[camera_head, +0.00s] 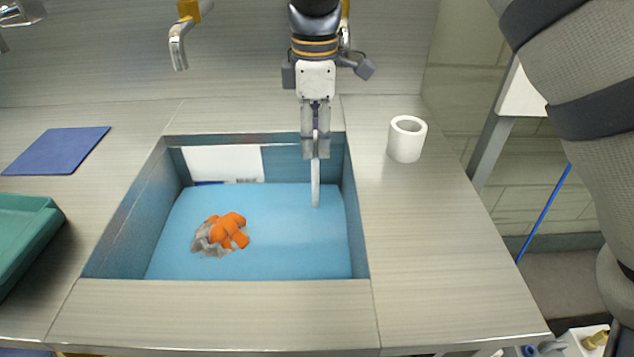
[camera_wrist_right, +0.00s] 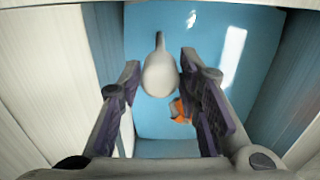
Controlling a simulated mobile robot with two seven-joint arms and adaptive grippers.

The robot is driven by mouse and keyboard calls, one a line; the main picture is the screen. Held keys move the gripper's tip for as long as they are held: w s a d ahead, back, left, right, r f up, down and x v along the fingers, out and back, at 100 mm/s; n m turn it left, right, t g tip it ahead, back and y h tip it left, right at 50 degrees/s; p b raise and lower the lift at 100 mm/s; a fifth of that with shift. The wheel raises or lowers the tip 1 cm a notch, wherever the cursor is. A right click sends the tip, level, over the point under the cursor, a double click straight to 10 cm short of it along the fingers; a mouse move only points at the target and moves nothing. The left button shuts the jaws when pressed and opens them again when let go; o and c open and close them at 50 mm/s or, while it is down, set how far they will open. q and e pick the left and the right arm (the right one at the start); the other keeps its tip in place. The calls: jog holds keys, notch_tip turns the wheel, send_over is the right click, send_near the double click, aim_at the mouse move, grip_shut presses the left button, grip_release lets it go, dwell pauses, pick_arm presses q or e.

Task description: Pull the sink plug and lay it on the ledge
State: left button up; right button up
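My right gripper (camera_head: 315,155) points down over the back right of the blue-floored sink (camera_head: 290,235). A slim white upright thing (camera_head: 315,188) shows below its fingers, its lower end over the sink floor. In the right wrist view the same white thing (camera_wrist_right: 159,73), a rounded body with a thin stem, lies between the spread fingers (camera_wrist_right: 162,66), with a gap on each side. It may be the plug; I cannot tell for sure. My left gripper is not in view.
An orange thing on grey cloth-like material (camera_head: 228,231) lies on the sink floor at left. A white cup (camera_head: 406,139) stands on the right ledge (camera_head: 430,230), otherwise clear. A blue mat (camera_head: 57,151) and green tray (camera_head: 22,235) are at left; a tap (camera_head: 178,45) is behind.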

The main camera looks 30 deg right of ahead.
grip_shut()
jog(key=shift+r+p, duration=0.3)
jog(key=shift+r, duration=1.3)
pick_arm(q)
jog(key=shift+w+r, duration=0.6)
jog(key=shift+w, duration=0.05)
pick_arm(e)
jog(key=shift+r, duration=1.25)
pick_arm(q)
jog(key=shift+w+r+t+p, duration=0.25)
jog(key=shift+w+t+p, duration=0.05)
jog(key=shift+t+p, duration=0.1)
pick_arm(e)
jog(key=shift+r, duration=1.9)
